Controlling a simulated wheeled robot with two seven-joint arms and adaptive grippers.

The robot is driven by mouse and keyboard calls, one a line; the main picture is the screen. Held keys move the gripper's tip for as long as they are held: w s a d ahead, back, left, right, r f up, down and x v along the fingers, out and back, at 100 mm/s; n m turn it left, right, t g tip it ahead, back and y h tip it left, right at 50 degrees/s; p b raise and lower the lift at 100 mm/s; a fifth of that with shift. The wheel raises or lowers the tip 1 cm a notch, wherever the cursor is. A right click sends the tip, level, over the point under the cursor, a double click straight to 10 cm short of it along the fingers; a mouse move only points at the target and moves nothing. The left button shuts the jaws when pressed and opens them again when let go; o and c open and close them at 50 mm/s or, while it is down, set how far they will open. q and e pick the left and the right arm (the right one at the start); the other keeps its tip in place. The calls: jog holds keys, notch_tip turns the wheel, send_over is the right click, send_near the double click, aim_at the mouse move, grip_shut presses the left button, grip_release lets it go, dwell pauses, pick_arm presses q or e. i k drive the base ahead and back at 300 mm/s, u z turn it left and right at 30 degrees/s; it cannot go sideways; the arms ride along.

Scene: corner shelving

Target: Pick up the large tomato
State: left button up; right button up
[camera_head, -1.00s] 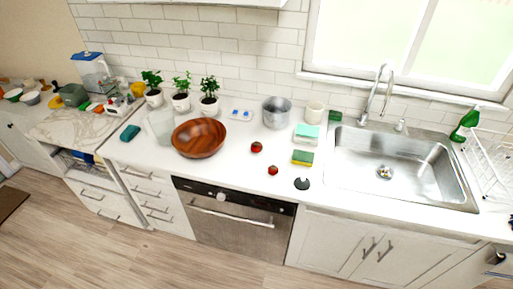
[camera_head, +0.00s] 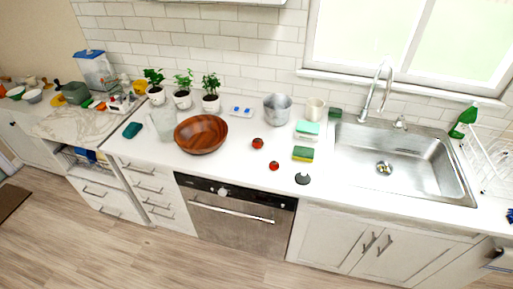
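Two red tomatoes sit on the white counter (camera_head: 235,170) between the wooden bowl and the sponges. The back tomato (camera_head: 258,143) looks slightly larger, though it is farther away, so I take it as the large one. The front tomato (camera_head: 274,166) looks smaller and lies a little to the right, nearer the counter's front edge. They are apart, and nothing covers them. Neither of my grippers is in view.
A brown wooden bowl (camera_head: 201,134) stands left of the tomatoes. A metal pot (camera_head: 278,109) is behind them. A green and yellow sponge (camera_head: 303,153) and a dark round item (camera_head: 303,179) are to the right, before the sink (camera_head: 400,170). The dishwasher (camera_head: 235,210) is below.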

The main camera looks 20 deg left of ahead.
aim_at(258, 143)
jog(key=z, duration=0.1)
jog(key=k, duration=0.25)
jog(key=u, duration=0.4)
jog(key=i, duration=1.1)
jog(key=z, duration=0.25)
